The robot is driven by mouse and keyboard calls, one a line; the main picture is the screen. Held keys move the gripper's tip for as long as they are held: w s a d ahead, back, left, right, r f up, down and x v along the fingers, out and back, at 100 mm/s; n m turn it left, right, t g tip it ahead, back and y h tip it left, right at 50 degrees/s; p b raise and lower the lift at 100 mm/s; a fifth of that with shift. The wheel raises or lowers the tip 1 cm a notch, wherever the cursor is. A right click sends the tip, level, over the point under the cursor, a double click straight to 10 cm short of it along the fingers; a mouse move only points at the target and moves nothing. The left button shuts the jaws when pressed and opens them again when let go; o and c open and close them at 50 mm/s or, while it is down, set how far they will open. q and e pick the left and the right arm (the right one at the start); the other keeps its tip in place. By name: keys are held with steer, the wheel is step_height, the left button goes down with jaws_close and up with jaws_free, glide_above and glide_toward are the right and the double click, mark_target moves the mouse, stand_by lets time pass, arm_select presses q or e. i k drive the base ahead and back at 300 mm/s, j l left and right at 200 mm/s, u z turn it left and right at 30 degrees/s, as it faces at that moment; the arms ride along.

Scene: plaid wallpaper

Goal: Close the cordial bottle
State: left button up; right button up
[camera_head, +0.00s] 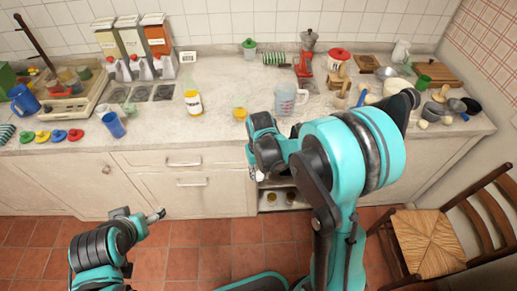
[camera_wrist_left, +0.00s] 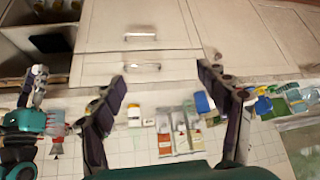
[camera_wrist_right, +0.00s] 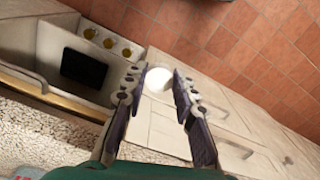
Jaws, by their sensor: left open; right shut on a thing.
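My right gripper (camera_wrist_right: 155,85) is shut on a round white thing (camera_wrist_right: 158,80), which looks like a cap. In the head view the right gripper (camera_head: 254,172) hangs in front of the counter's front edge, below the worktop. A bottle with yellow contents and a white label (camera_head: 193,103), likely the cordial bottle, stands upright on the counter, left of and beyond the right gripper. Its top is too small to read clearly. It also seems to show in the left wrist view (camera_wrist_left: 134,115). My left gripper (camera_wrist_left: 160,95) is open and empty, low in front of the cabinets.
A measuring jug (camera_head: 285,99) stands behind my right arm, and a small yellow item (camera_head: 240,114) sits right of the bottle. Coloured lids (camera_head: 58,135) and blue cups (camera_head: 114,125) are at left. A chair (camera_head: 432,235) stands at right. Counter in front of the bottle is clear.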

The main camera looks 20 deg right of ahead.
mark_target(190, 89)
steer(key=i+j, duration=0.15)
steer(key=j, duration=0.15)
steer(key=i+j, duration=0.15)
steer(key=j, duration=0.15)
steer(key=i+j, duration=0.15)
steer(key=j, duration=0.15)
steer(key=z, duration=1.6)
